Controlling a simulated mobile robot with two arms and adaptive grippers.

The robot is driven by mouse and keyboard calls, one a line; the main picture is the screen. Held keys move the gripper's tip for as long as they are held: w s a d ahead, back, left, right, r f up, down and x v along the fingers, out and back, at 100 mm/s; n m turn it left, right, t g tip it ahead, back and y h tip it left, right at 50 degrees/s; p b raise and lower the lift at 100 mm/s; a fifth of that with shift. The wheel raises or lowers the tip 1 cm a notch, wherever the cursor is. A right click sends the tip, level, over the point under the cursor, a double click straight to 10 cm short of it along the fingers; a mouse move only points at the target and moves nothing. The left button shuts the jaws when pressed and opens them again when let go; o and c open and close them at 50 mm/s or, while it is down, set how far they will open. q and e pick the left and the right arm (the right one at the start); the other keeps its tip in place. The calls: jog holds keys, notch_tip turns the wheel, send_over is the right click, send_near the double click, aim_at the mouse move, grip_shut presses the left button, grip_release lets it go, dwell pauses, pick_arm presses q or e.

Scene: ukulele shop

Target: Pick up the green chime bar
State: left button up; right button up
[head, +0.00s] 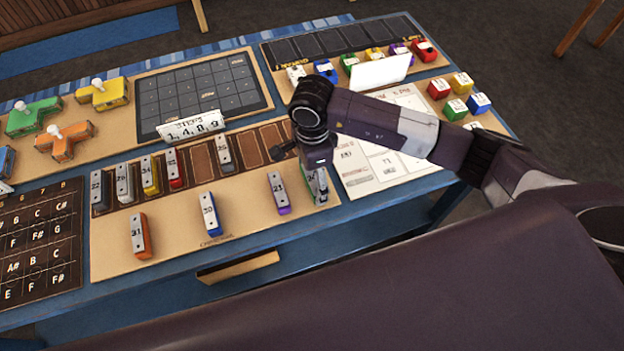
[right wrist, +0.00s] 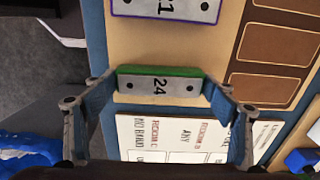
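The green chime bar (right wrist: 160,86), marked 24, lies between the fingers of my right gripper (right wrist: 160,92) in the right wrist view. One finger is at each end of the bar; I cannot tell whether they touch it. The gripper looks open. In the head view my right gripper (head: 318,160) points down over the bar, which is mostly hidden behind it; part of the bar (head: 319,188) shows near the right edge of the tan chime board (head: 180,245). My left gripper is not in view.
A purple chime bar (head: 278,193) lies just left of the green one, with blue (head: 210,213) and orange (head: 142,236) bars further left. More bars stand in the brown slots behind. A white printed sheet (head: 365,165) lies to the right, with coloured cubes (head: 455,109) beyond.

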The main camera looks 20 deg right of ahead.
jog(key=c, duration=0.6)
jog(key=shift+o, duration=0.2)
jog(key=shift+r, duration=0.15)
